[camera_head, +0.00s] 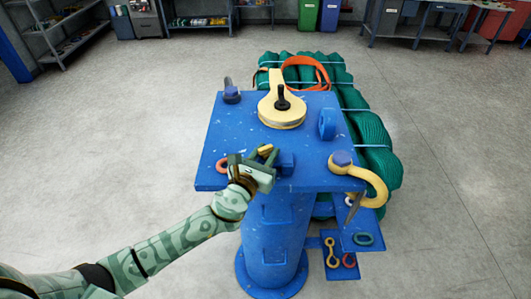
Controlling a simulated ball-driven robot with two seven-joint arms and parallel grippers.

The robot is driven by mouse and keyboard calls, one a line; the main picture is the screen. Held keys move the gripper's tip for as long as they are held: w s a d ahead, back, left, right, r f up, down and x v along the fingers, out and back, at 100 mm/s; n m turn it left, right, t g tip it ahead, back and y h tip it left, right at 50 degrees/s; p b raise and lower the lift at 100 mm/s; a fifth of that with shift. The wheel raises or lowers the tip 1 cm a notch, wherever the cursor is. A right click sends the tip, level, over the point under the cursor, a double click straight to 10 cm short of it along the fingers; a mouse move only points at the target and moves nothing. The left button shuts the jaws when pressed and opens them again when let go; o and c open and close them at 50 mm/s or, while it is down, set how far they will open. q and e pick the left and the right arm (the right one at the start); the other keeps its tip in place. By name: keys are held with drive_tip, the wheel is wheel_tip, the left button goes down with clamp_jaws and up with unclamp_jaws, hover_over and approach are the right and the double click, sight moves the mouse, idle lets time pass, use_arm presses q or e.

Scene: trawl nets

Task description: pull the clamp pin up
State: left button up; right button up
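A blue pedestal table (225,130) stands in the middle. On it lies a yellow round block (283,112) with a short arm toward the back and a dark upright pin (283,95) at its centre. I cannot tell for sure whether this is the clamp pin. My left gripper (264,164) is low over the table's front edge, beside a small blue block (287,163). A small yellow piece (265,150) shows at its fingertips; whether it is gripped is unclear. My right gripper is not in view.
A blue-pinned dark shackle (232,93), a blue ring (327,123), a red ring (223,166) and a large yellow shackle (372,184) are on the table. Green net bundles (372,140) with an orange strap (318,70) lie behind and right. Floor at left is clear.

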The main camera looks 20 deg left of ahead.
sight(265, 148)
use_arm(q)
clamp_jaws()
wheel_tip(265, 148, up, 4)
drive_tip(key=p, duration=0.3)
drive_tip(key=shift+f+p, duration=0.15)
drive_tip(key=shift+p, duration=0.2)
drive_tip(key=shift+w, duration=0.1)
drive_tip(key=shift+o, duration=2.4)
unclamp_jaws()
drive_tip(key=shift+f, duration=0.1)
